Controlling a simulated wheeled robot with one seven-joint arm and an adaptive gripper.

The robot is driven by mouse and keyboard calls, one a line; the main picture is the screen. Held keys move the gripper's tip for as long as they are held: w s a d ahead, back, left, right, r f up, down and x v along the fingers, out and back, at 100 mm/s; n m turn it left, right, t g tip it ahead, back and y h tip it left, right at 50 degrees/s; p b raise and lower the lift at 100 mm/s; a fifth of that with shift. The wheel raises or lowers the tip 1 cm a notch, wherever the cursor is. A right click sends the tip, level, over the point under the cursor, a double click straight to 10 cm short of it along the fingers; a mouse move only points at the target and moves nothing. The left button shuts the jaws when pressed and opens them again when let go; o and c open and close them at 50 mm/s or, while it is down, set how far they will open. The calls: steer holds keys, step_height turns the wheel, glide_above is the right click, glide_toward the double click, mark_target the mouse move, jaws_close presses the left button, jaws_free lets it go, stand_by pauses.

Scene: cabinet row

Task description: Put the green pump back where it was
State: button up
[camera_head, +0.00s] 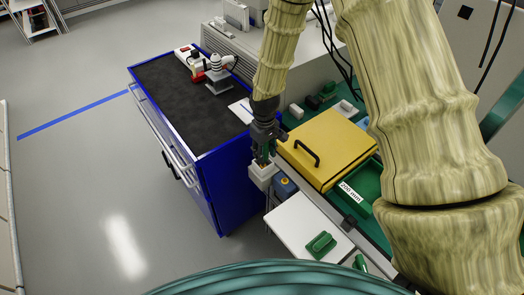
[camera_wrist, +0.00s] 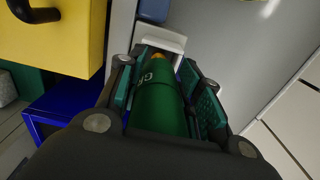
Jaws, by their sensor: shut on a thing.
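The green pump (camera_wrist: 160,100) is a green cylinder with white lettering and an orange tip. My gripper (camera_wrist: 165,98) is shut on it, with a pad on each side. In the head view, my gripper (camera_head: 264,150) points down beside the blue cabinet's near right corner. The pump shows there as a small green patch (camera_head: 263,158), mostly hidden by the fingers. A white holder (camera_head: 262,174) lies right below the pump; in the wrist view a white piece (camera_wrist: 163,38) shows just beyond the pump's tip. I cannot tell whether pump and holder touch.
A yellow box (camera_head: 325,146) with a black handle stands right of my gripper. A blue block (camera_head: 285,188) sits close by the holder. The blue cabinet (camera_head: 225,180) with a black top is on the left. A white panel (camera_head: 305,228) carries a green handle. Open floor lies left.

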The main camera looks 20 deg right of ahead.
steer(key=shift+f, duration=0.1)
steer(key=shift+f, duration=0.6)
steer(key=o, duration=1)
steer(key=shift+r, duration=0.7)
steer(key=shift+r+b, duration=1.65)
steer(key=shift+r, duration=4.25)
steer(key=shift+r, duration=0.1)
